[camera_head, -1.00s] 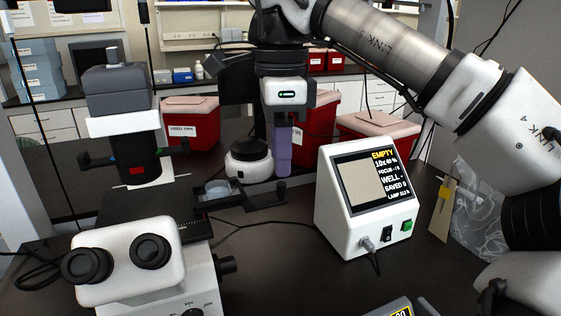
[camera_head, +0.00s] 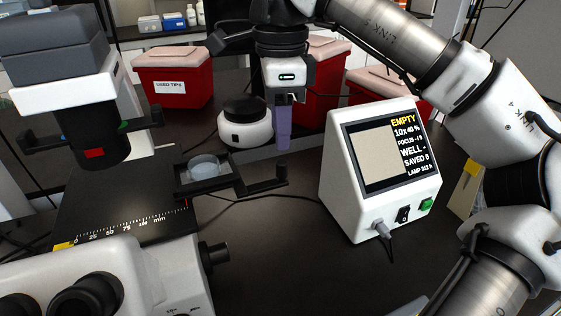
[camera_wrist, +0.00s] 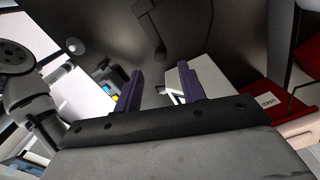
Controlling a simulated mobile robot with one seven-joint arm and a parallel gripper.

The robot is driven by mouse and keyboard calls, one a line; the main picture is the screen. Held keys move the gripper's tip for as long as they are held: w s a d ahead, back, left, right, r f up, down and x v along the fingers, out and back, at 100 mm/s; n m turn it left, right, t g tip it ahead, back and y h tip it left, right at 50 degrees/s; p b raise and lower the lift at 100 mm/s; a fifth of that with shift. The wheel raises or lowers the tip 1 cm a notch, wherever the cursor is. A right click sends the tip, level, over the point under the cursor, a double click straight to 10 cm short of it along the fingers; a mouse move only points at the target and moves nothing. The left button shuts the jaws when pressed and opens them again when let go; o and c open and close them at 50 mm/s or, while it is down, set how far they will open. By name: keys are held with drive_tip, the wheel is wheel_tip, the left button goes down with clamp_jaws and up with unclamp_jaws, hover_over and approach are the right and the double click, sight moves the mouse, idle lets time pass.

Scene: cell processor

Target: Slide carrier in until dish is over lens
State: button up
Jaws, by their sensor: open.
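The carrier (camera_head: 232,187) is a dark flat plate at the right edge of the black microscope stage (camera_head: 112,205). It holds a clear round dish (camera_head: 207,166). Its arm reaches right to an upright knob (camera_head: 281,172). The dish is clear of the dark column (camera_head: 100,145) over the stage, to its right. I cannot make out the lens. My gripper (camera_head: 283,146) points down with purple fingers, just above and behind the knob in the picture. In the wrist view my gripper (camera_wrist: 161,80) shows its fingers apart, with nothing clearly between them.
A white monitor (camera_head: 345,200) reading EMPTY stands right of the carrier. A white round device (camera_head: 245,125) and a red used-tips bin (camera_head: 172,82) stand behind. The stage has a millimetre scale. A cable crosses the dark bench between the microscope and monitor.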

sight(280, 161)
wheel_tip(280, 161, down, 8)
drive_tip(key=shift+r+p, duration=0.2)
drive_tip(key=shift+p, duration=0.1)
clamp_jaws()
idle(0.3)
